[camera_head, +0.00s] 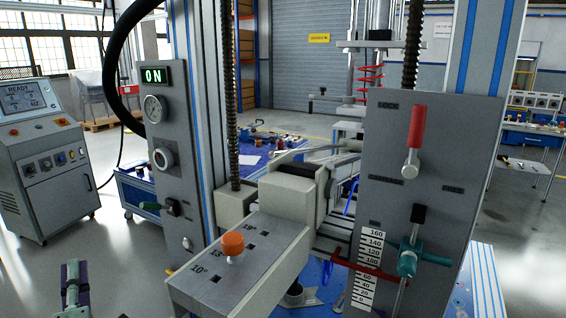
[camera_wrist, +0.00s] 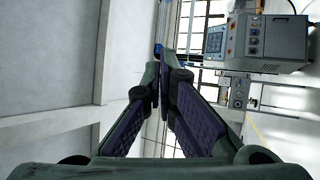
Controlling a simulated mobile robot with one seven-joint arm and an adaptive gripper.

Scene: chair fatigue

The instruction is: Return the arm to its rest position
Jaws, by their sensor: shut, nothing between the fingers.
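My gripper (camera_head: 73,285) shows at the bottom left of the head view, low in front of the floor and apart from the test rig. In the wrist view my gripper (camera_wrist: 161,68) has its two dark green fingers with purple pads meeting at the tips. Nothing is between the fingers. Most of my arm is outside the head view.
The test rig holds a grey angle block (camera_head: 240,262) with an orange knob (camera_head: 232,243), a red-handled lever (camera_head: 416,140) and a teal clamp (camera_head: 407,262). A grey console (camera_head: 45,165) stands at the left. Floor between console and rig is clear.

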